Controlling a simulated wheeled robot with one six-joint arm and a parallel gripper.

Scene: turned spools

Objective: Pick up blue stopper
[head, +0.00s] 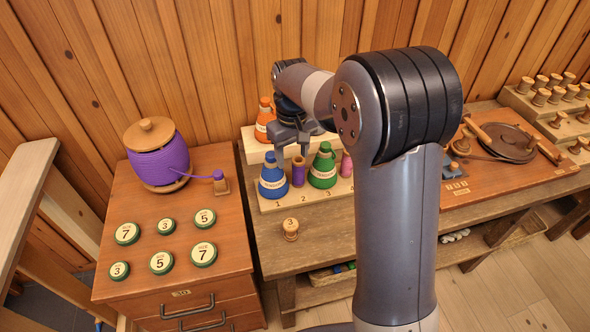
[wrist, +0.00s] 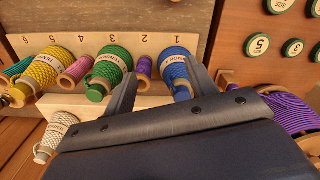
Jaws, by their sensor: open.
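The blue stopper (head: 273,178) is a cone-shaped piece with a pale lettered band, standing at place 1 on the front step of a wooden rack. It also shows in the wrist view (wrist: 177,68), partly hidden by one finger. My gripper (head: 304,152) is open and empty above the rack's left end. In the wrist view my gripper (wrist: 160,82) has its fingers spread, with the purple spool and part of the blue stopper showing between them. The right finger overlaps the blue stopper in the picture; I cannot tell if they touch.
A slim purple spool (head: 298,171) stands close beside the blue stopper, then a green cone (head: 323,167). An orange cone (head: 264,120) stands on the step behind. A purple-wound jar (head: 158,159) and numbered discs sit on the left cabinet. The front bench has a small wooden spool (head: 290,229).

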